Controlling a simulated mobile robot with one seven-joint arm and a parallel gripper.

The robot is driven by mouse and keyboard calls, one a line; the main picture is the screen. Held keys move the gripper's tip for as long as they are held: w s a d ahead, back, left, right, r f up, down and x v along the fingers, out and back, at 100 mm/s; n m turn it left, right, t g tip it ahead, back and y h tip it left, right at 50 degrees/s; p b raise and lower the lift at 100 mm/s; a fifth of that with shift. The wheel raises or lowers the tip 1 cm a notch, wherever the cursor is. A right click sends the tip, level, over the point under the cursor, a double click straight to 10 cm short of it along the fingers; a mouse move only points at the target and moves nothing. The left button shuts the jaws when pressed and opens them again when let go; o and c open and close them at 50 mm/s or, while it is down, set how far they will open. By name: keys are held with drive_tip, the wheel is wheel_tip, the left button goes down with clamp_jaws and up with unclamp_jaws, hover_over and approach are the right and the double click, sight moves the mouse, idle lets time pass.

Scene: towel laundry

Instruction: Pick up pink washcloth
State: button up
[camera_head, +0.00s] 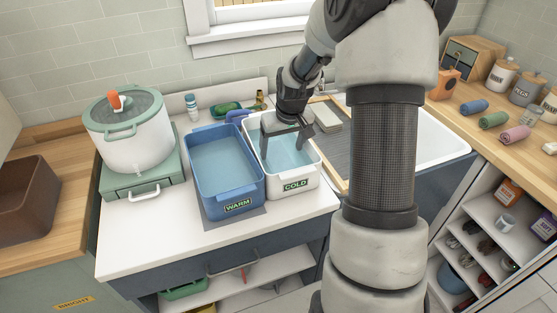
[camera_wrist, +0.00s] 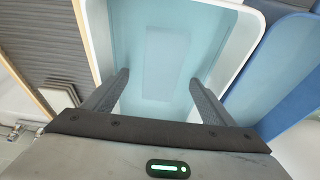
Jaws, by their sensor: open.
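The pink washcloth (camera_head: 515,138) is a small roll on the wooden counter at the right in the head view. It lies at the near end of a row with a green roll (camera_head: 493,119) and a blue roll (camera_head: 473,106). My gripper (camera_head: 287,146) is far to its left, over the white COLD tub (camera_head: 296,187), pointing down. In the wrist view my gripper (camera_wrist: 159,78) has its fingers spread apart with nothing between them, above the water. The pink washcloth is not in the wrist view.
The blue WARM tub (camera_head: 227,200) stands left of the COLD tub. A lidded white pot (camera_head: 135,140) is farther left. A pale rectangle (camera_wrist: 165,62) shows faintly under the water. Jars and a wooden box (camera_head: 474,55) stand behind the rolls.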

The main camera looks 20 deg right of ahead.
sight(279, 157)
drive_tip(key=x, duration=0.5)
drive_tip(key=shift+w+a+r, duration=0.1)
drive_tip(key=shift+w, duration=0.05)
drive_tip(key=c, duration=1.2)
